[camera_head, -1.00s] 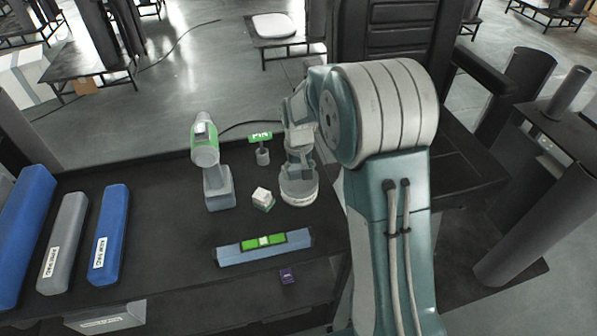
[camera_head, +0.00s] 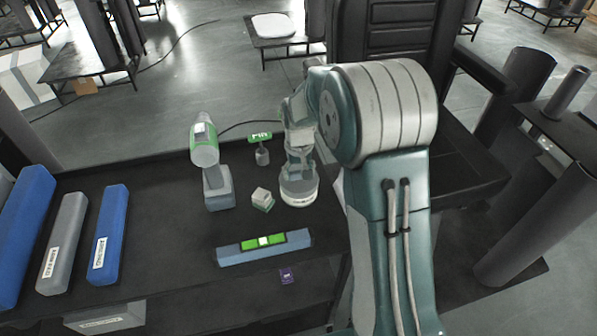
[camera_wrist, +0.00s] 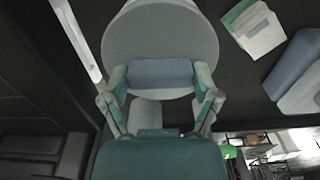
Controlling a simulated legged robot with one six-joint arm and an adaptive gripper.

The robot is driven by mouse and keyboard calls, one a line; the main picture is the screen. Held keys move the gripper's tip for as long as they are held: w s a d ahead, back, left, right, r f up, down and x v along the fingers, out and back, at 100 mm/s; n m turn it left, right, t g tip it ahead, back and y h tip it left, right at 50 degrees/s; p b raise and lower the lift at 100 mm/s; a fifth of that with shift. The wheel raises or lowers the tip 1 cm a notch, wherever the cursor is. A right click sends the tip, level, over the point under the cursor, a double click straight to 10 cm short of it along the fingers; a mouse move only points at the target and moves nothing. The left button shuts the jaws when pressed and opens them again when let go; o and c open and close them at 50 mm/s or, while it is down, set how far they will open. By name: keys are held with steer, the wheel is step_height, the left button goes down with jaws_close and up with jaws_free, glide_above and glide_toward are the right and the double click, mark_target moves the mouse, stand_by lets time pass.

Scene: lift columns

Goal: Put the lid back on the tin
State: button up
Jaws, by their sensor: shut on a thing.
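The tin (camera_head: 298,197) is a pale round can with a label band, standing on the dark bench below my arm. The lid (camera_wrist: 160,38) is a grey disc with a blue-grey bar handle, large in the wrist view. My gripper (camera_wrist: 160,84) is shut on that handle, one finger at each end. In the head view my gripper (camera_head: 299,160) is directly above the tin. The lid lies at or just over the tin's top; I cannot tell whether it is fully seated. The tin's rim is hidden beneath the lid in the wrist view.
A small white-and-green box (camera_head: 262,199) stands close left of the tin. A green-and-grey drill (camera_head: 207,160) and a green PIN sign (camera_head: 260,138) stand farther left and behind. A blue level (camera_head: 264,247) lies in front. Blue and grey bars fill the left end.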

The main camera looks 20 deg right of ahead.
steer(key=shift+f, duration=0.1)
stand_by(0.7)
steer(key=o, duration=1)
steer(key=shift+c, duration=0.2)
steer(key=shift+r, duration=3.5)
jaws_close()
steer(key=shift+f, duration=2.4)
